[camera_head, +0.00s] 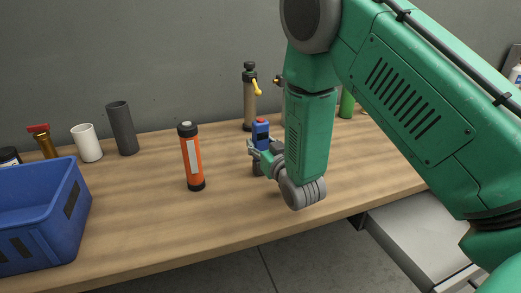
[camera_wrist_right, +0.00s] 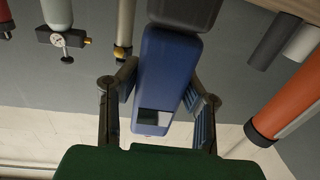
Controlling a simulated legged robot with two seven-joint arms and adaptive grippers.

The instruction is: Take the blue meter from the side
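The blue meter (camera_head: 261,133), with a red knob on top and a dark lower part, stands upright on the wooden table in the head view. In the right wrist view the blue meter (camera_wrist_right: 165,75) fills the middle, with its small screen toward my palm. My right gripper (camera_head: 262,152) is at the meter from the side. In the wrist view its two fingers (camera_wrist_right: 165,95) are spread, one on each side of the meter, with narrow gaps showing. Part of the meter is hidden by the gripper in the head view. My left gripper is not in view.
An orange cylinder (camera_head: 192,158) stands left of the meter. A tan pump-like bottle with a yellow handle (camera_head: 249,100) stands behind. A blue crate (camera_head: 40,215), white cup (camera_head: 87,143) and grey tube (camera_head: 122,128) are at the left. The front middle of the table is clear.

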